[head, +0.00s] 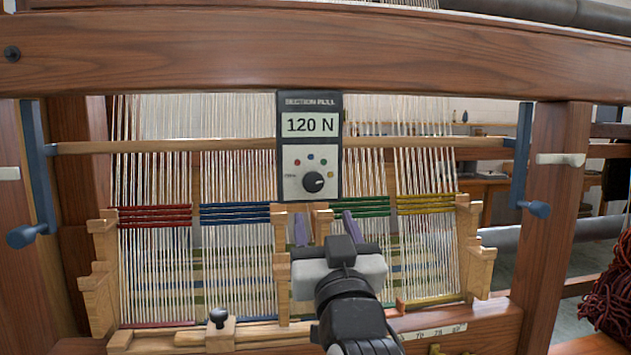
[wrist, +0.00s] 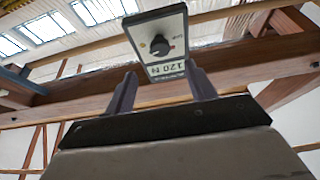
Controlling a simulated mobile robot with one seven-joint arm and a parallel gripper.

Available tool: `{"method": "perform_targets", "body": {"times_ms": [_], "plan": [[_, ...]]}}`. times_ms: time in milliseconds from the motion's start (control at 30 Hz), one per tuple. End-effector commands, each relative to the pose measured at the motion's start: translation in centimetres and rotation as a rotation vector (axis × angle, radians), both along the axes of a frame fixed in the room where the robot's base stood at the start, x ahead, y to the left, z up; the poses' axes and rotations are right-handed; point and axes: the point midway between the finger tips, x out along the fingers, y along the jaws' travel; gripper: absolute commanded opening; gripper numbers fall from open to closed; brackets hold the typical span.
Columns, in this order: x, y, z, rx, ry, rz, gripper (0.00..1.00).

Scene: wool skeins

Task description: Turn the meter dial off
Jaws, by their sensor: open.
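The meter (head: 310,145) is a dark-framed box hanging in front of the loom's warp threads; its display reads 120 N. Its round black dial (head: 313,181) sits low on the pale face, with red, blue, green and yellow dots around it. The dial's mark appears to point right, toward the yellow dot; a small label lies to its left. My gripper (head: 325,230) is open and empty, below the meter and apart from the dial. In the wrist view the meter appears upside down, with the dial (wrist: 160,46) beyond and between my open fingers (wrist: 162,88).
A thick wooden beam (head: 320,50) crosses above the meter. Wooden notched posts (head: 282,262) and coloured yarn bands (head: 235,213) stand around my gripper. Blue levers (head: 40,170) hang at both sides. A black-knobbed block (head: 219,318) sits low left. Red wool (head: 608,305) hangs at far right.

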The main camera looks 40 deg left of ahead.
Motion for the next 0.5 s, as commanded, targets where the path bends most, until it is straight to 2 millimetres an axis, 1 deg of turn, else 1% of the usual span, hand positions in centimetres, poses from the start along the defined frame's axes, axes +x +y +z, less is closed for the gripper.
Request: {"method": "perform_targets", "body": {"times_ms": [33, 200, 400, 500], "plan": [[0.7, 0.9, 0.6, -0.001, 0.002, 0.003, 0.55], [2.9, 3.5, 2.1, -0.001, 0.001, 0.002, 0.55], [4.9, 5.8, 3.3, 0.001, 0.001, 0.000, 0.55], [5.5, 6.5, 3.6, 0.001, 0.001, 0.000, 0.55]]}}
